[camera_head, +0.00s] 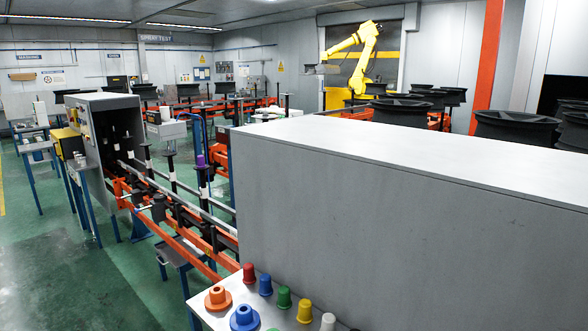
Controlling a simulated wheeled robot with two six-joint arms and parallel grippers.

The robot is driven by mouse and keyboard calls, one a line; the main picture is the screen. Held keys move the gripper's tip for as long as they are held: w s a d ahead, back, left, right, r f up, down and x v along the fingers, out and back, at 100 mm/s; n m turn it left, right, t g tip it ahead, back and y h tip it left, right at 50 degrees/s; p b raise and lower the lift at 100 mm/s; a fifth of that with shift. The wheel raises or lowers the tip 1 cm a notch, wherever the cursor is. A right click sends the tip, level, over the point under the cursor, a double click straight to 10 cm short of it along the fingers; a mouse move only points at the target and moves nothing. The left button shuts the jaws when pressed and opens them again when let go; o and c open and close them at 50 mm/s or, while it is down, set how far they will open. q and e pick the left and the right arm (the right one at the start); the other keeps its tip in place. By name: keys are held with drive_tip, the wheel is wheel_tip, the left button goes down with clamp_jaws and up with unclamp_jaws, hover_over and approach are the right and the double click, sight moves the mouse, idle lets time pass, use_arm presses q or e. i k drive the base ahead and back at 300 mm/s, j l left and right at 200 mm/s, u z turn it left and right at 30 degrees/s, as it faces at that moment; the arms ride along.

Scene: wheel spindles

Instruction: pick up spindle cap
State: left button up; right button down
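Several small coloured caps stand in a slanting row on a white table (203,309) at the bottom: a red cap (249,272), a blue cap (265,285), a green cap (284,297), a yellow cap (305,311) and a white cap (328,322) cut by the bottom edge. Beside them are wider flanged pieces, an orange one (218,298) and a blue one (244,318). Upright spindles stand along an orange conveyor line; one carries a purple piece (201,160). Which cap is meant, I cannot tell. Neither of my grippers is in view.
A large grey box-like housing (400,215) fills the right and borders the cap table. The orange conveyor rail (185,238) runs behind the table into a grey cabinet (105,120). A yellow robot arm (362,55) stands far back. Green floor (70,285) at left is open.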

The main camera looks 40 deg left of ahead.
sight(201, 163)
drive_tip(key=u, duration=1.8)
drive_tip(key=i+j+z, duration=0.1)
drive_tip(key=z, duration=0.6)
drive_tip(key=i+j+z, duration=0.2)
drive_tip(key=j, duration=0.15)
drive_tip(key=i+j+z, duration=0.2)
drive_tip(key=j, duration=0.15)
drive_tip(key=i+j+z, duration=0.2)
drive_tip(key=j, duration=0.15)
drive_tip(key=j+z, duration=0.2)
drive_tip(key=j, duration=0.2)
drive_tip(key=i+j+z, duration=0.2)
drive_tip(key=j, duration=0.2)
drive_tip(key=k, duration=0.1)
